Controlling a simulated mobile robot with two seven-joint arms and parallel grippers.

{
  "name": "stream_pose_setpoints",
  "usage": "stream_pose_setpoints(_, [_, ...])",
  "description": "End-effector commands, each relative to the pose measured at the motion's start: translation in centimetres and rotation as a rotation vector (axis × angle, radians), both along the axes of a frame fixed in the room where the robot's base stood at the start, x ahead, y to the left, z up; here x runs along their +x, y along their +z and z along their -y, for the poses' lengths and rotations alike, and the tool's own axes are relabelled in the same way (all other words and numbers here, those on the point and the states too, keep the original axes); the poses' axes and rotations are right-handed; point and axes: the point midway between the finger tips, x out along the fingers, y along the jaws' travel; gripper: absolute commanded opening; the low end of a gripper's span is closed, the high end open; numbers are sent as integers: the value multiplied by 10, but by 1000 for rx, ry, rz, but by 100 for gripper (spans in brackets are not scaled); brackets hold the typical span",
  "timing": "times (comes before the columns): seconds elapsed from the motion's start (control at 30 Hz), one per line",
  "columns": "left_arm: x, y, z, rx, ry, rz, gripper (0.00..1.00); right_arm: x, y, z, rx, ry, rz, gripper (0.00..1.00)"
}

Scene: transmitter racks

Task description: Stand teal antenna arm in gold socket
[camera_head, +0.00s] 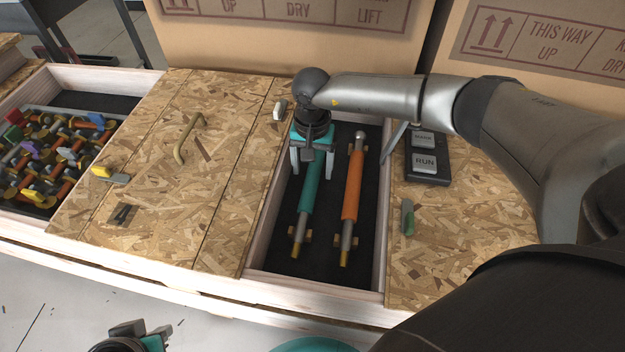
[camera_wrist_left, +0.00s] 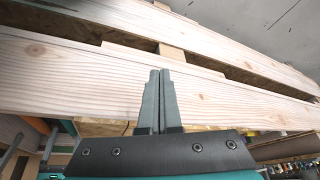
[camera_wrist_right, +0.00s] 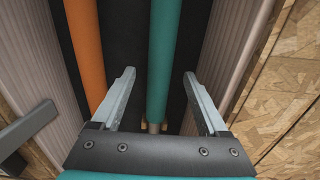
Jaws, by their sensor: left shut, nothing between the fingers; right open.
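The teal antenna arm (camera_head: 311,195) lies lengthwise in a dark-lined wooden compartment, with a grey shaft and gold tip at its near end. My right gripper (camera_head: 312,168) is open above its far part, with one finger on each side. In the right wrist view the teal arm (camera_wrist_right: 163,45) runs between the spread fingers (camera_wrist_right: 159,75), which appear apart from it. My left gripper (camera_head: 143,328) is shut and empty at the bottom edge, in front of the crate; its fingers (camera_wrist_left: 161,75) meet in the left wrist view. I cannot make out a gold socket.
An orange antenna arm (camera_head: 353,190) lies close to the right of the teal one. A bin (camera_head: 85,75) of jumbled coloured parts is at left. Lids with a handle (camera_head: 183,140) and latches flank the compartment.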

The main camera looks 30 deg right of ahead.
Motion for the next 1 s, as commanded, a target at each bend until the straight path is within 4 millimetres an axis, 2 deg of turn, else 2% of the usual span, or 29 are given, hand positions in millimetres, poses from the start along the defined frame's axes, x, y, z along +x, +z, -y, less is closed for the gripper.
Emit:
stream_pose_setpoints(0.03, [1,0,1,-5,-4,15,0,0,-6,1,0,0,0,77])
stream_pose_setpoints(0.3, [20,-5,19,-55,-33,141,0,0,-21,1,0,0,0,77])
stream_pose_setpoints(0.7, [24,-5,23,-68,-40,172,0,0,-24,1,0,-1,0,76])
stream_pose_setpoints(1.0, [24,-5,23,-67,-39,171,0,0,-23,1,0,-1,0,42])
